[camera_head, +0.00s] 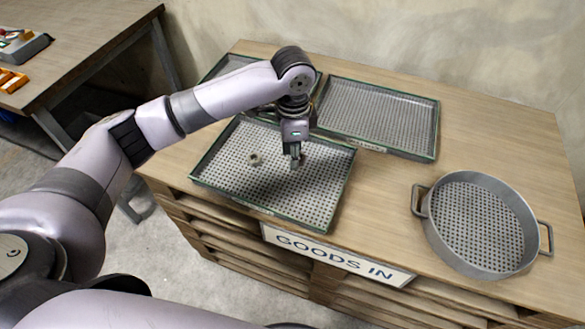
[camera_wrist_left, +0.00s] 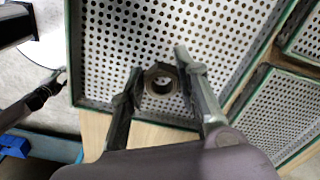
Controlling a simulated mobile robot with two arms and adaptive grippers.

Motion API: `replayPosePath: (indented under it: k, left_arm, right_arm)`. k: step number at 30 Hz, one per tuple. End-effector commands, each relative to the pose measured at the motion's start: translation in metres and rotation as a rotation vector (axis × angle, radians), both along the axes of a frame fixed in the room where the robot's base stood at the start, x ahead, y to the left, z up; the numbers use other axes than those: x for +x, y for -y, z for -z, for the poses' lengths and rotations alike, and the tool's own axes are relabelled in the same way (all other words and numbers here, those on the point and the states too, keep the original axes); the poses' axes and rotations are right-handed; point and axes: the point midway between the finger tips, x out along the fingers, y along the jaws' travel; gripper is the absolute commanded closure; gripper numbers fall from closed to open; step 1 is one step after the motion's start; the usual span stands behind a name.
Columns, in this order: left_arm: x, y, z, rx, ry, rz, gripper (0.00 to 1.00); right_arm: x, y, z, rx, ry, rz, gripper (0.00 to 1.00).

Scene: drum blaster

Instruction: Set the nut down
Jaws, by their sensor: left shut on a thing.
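My left gripper (camera_head: 295,160) hangs over the perforated front-left tray (camera_head: 224,172), right of its middle. In the left wrist view its two fingers (camera_wrist_left: 158,82) are closed around a brownish-grey hex nut (camera_wrist_left: 146,80), whose hole faces the camera. Perforated tray floor shows behind the nut. I cannot tell whether the nut touches the tray. Another small nut (camera_head: 254,158) lies in the same tray, left of the gripper, apart from it. A dark arm end with a pale tip (camera_wrist_left: 58,78), possibly my right gripper, shows at the left of the wrist view.
Behind are an empty perforated tray (camera_head: 380,117) and another tray partly hidden by my arm. A round perforated pan with two handles (camera_head: 475,225) stands at the right. A GOODS IN sign (camera_head: 335,256) fronts the wooden table (camera_head: 480,120). Another table stands far left.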

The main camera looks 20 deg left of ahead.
Motion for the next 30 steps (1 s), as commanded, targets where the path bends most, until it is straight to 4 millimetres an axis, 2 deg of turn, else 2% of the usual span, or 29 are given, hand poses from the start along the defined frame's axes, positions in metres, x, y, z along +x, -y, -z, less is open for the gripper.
replayPosePath:
  k: [4,12,26,27,30]
  left_arm:
    - [0.000,0.000,0.012,0.001,-0.002,0.000,1.00]
    - [0.000,0.000,0.056,0.002,-0.001,-0.001,1.00]
    - [0.000,0.000,0.064,0.001,0.000,0.000,1.00]
    - [0.000,0.000,0.064,0.001,0.000,0.000,0.68]
    - [0.000,0.000,0.064,0.001,0.000,0.000,0.61]
  right_arm:
    - [0.000,0.000,0.001,0.000,0.000,0.000,0.50]
    - [0.001,0.000,0.003,0.000,0.001,0.000,0.50]
    - [0.001,0.000,0.001,-0.001,0.002,0.000,0.50]
    - [0.001,0.000,0.002,-0.001,0.002,0.000,0.50]
    - [0.001,0.001,0.002,-0.001,0.002,0.000,0.50]
